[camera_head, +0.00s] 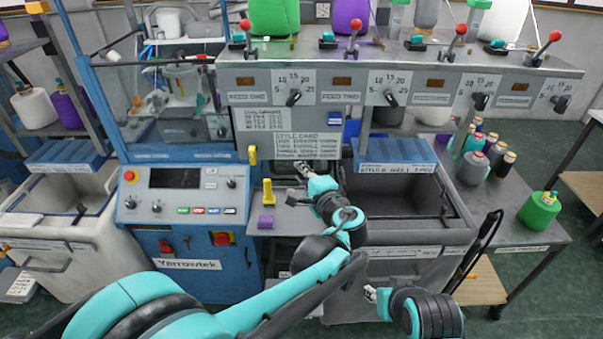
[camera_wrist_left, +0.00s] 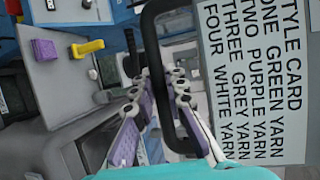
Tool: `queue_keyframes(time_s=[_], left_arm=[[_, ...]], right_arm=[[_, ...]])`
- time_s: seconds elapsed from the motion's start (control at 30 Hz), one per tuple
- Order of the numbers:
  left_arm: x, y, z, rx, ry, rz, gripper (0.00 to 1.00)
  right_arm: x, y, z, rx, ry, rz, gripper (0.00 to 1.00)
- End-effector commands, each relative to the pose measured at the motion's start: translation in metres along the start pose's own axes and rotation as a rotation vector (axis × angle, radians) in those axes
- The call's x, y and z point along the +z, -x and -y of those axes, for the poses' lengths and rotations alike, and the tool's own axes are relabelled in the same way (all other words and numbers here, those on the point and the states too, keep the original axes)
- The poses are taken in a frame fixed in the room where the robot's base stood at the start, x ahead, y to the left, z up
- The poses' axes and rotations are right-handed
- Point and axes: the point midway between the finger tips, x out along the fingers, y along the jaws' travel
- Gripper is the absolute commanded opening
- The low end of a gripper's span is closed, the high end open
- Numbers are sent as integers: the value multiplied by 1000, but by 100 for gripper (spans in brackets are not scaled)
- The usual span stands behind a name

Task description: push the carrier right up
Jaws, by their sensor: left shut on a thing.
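A yellow-handled part (camera_head: 267,193) and a purple block (camera_head: 266,222) are on the grey ledge left of my left gripper. The control panel (camera_head: 184,194) is further left. The dark bin (camera_head: 400,199) is open to the right. A green yarn cone (camera_head: 540,211) stands on the right table.

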Motion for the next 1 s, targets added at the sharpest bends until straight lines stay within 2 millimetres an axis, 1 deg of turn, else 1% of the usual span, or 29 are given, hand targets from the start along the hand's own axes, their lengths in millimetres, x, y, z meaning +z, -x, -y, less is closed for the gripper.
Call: queue_keyframes(time_s=[0.03, 0.37, 0.4, 0.47, 0.83, 0.93, 1.0], left_arm=[[0, 0, 5, -9, -5, 0, 0], [-1, -1, 7, -11, -5, -1, 0], [-1, -1, 7, -10, -5, -1, 18], [-1, -1, 7, -10, -5, -1, 33], [0, 0, 4, -6, -3, 0, 34], [-1, 7, 4, -6, -3, -2, 34], [-1, 16, 4, -6, -3, -3, 34]], right_arm=[[-1, 1, 0, 0, 0, 0, 37], [-1, 1, 0, 0, 0, 0, 37], [-1, 1, 0, 0, 0, 0, 37], [-1, 1, 0, 0, 0, 0, 37], [-1, 1, 0, 0, 0, 0, 37], [-1, 1, 0, 0, 0, 0, 37], [-1, 1, 0, 0, 0, 0, 37]])
